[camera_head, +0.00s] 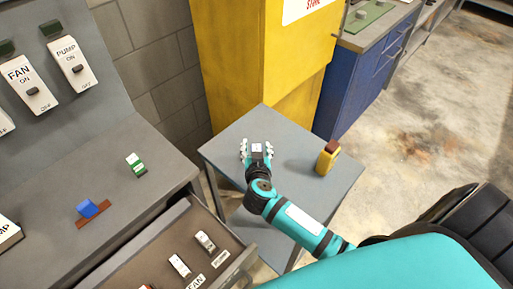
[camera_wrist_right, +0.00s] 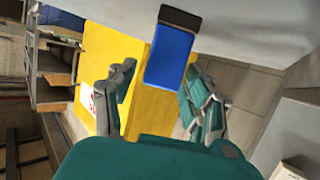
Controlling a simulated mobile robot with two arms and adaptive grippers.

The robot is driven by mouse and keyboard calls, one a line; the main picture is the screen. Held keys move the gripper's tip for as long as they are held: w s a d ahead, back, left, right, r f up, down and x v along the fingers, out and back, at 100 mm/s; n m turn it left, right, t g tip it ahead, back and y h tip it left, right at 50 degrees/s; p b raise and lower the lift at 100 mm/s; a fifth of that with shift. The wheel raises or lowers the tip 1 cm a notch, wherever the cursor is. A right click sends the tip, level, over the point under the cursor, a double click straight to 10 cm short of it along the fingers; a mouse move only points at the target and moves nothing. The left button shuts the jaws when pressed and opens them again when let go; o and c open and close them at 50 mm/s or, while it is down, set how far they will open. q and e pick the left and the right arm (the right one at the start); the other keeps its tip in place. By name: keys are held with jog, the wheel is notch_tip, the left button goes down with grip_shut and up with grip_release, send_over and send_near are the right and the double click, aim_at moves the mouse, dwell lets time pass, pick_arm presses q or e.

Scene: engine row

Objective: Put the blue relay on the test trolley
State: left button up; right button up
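The test trolley (camera_head: 225,150) is a small table with a grey top, beside the yellow cabinet. My right gripper (camera_head: 256,149) is over its top, with its fingers spread apart. In the right wrist view, the blue relay (camera_wrist_right: 171,56), a blue block with a dark brown end, lies between and beyond the open fingers of my right gripper (camera_wrist_right: 162,85). Its brown end shows against the grey surface; I cannot tell whether it touches. A gap shows at the left finger. The hand hides this relay in the head view. My left gripper is not in view.
A yellow block with a brown top (camera_head: 326,160) stands on the trolley's right side. The console (camera_head: 110,190) at left bears a blue piece on a red-brown bar (camera_head: 92,211) and a green-and-white piece (camera_head: 136,165). An open drawer (camera_head: 215,225) juts out below it.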

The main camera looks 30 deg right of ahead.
jog(key=shift+r, duration=0.15)
jog(key=v, duration=1.2)
dwell(0.4)
